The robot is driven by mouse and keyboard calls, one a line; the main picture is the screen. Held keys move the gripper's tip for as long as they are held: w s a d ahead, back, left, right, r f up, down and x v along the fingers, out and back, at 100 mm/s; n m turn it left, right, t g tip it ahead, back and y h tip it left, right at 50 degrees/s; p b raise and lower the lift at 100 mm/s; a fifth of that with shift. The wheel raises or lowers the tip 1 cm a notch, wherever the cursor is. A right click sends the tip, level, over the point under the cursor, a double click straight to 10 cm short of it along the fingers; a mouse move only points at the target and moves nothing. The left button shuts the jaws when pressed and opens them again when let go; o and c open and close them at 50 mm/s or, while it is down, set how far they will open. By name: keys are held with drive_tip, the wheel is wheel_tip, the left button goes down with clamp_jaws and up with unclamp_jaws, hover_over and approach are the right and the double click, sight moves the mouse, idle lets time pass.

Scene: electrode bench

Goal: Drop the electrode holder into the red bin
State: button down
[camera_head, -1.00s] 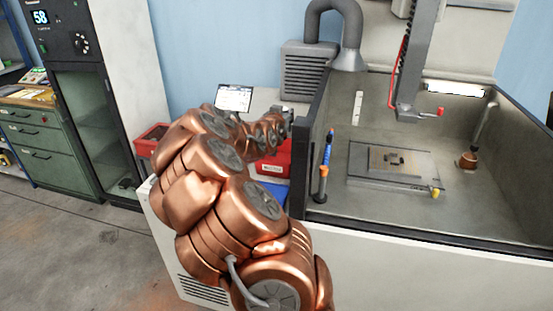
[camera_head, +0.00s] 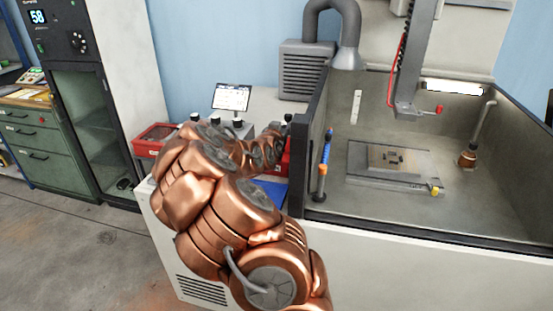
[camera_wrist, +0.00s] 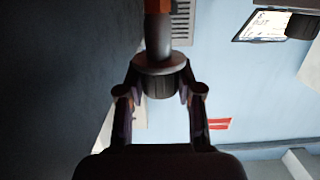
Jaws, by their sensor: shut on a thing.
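In the wrist view my gripper (camera_wrist: 160,95) is shut on the electrode holder (camera_wrist: 160,68), a grey cylinder with a wide flange. A grey shaft and an orange-brown part extend from it to the top edge of the picture. In the head view my copper arm hides most of the gripper and the holder. A red bin (camera_head: 284,164) shows as a sliver behind my arm, beside the machine wall. A second red container (camera_head: 152,139), open-topped, stands at the bench's left end. A red patch (camera_wrist: 219,124) in the wrist view cannot be matched to either.
A tablet (camera_head: 231,97) and several small dark-topped items stand behind my arm. A blue mat (camera_head: 270,190) lies at the bench front.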

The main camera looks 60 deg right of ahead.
drive_tip(key=c, duration=0.7)
unclamp_jaws()
drive_tip(key=shift+v, duration=6.05)
